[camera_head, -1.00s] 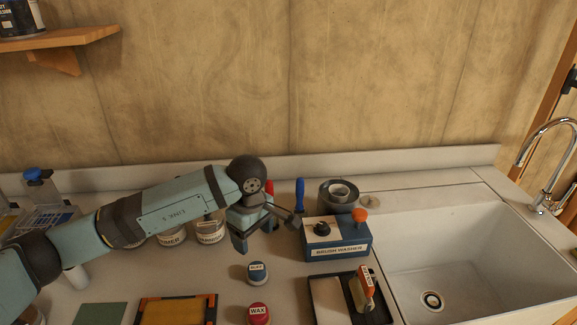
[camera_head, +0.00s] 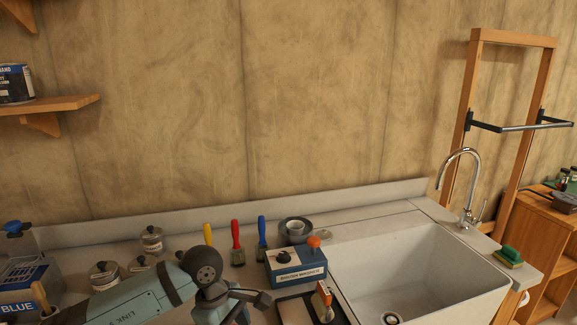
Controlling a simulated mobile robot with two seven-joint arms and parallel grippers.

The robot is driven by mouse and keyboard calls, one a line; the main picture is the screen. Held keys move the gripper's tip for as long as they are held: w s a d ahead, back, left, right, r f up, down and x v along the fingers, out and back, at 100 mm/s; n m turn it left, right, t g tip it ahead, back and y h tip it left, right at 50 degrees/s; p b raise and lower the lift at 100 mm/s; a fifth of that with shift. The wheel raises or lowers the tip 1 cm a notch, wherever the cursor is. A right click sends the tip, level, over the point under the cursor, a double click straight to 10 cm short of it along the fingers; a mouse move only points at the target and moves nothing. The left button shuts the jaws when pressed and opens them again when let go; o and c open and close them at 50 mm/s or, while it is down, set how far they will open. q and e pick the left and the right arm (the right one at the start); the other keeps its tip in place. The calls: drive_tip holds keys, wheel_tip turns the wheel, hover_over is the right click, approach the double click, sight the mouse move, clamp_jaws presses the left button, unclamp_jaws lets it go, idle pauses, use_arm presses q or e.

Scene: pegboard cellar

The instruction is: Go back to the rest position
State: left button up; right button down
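My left arm comes in from the lower left of the head view. Its gripper (camera_head: 238,305) is low in the picture, in front of the blue brush washer box (camera_head: 297,268) and to its left. The lower part of the gripper is cut off by the picture's bottom edge. I cannot tell whether its fingers are apart or together, and no held thing shows. My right gripper is not in view.
A white sink (camera_head: 415,275) with a tap (camera_head: 463,185) takes the right of the counter. Yellow, red (camera_head: 236,242) and blue (camera_head: 262,238) handled tools stand behind my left gripper. Tins (camera_head: 103,275) are at the left. A shelf (camera_head: 50,104) is on the wall.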

use_arm(q)
drive_tip(key=s+d+r+n+t+h+p, duration=0.2)
drive_tip(key=s+d+r+n+h, duration=0.3)
drive_tip(key=n+h, duration=0.4)
drive_tip(key=s+d+r+n+t+h+p, duration=0.15)
drive_tip(key=s+d+n+h, duration=0.25)
drive_tip(key=d+n+h, duration=0.4)
drive_tip(key=a+f+n+t+y+p, duration=0.1)
drive_tip(key=a+f+n+t+y, duration=0.25)
drive_tip(key=n, duration=0.55)
drive_tip(key=w+a+f+n+t+y+p, duration=0.1)
drive_tip(key=a+n+t+y, duration=0.2)
drive_tip(key=a+n+t, duration=0.45)
drive_tip(key=a+f+n+t+y+p, duration=0.1)
drive_tip(key=f+n+t+y, duration=0.25)
drive_tip(key=n, duration=0.65)
drive_tip(key=s+a+f+n+g+y+p, duration=0.1)
drive_tip(key=s+a+f+n+g+y, duration=0.4)
drive_tip(key=s+a+f+n, duration=0.4)
drive_tip(key=s+f+n+y, duration=0.1)
drive_tip(key=s+f+n, duration=0.2)
drive_tip(key=f, duration=0.1)
drive_tip(key=shift+s+n+g+y, duration=0.25)
drive_tip(key=shift+n+g+y, duration=0.1)
drive_tip(key=shift+g+y, duration=0.05)
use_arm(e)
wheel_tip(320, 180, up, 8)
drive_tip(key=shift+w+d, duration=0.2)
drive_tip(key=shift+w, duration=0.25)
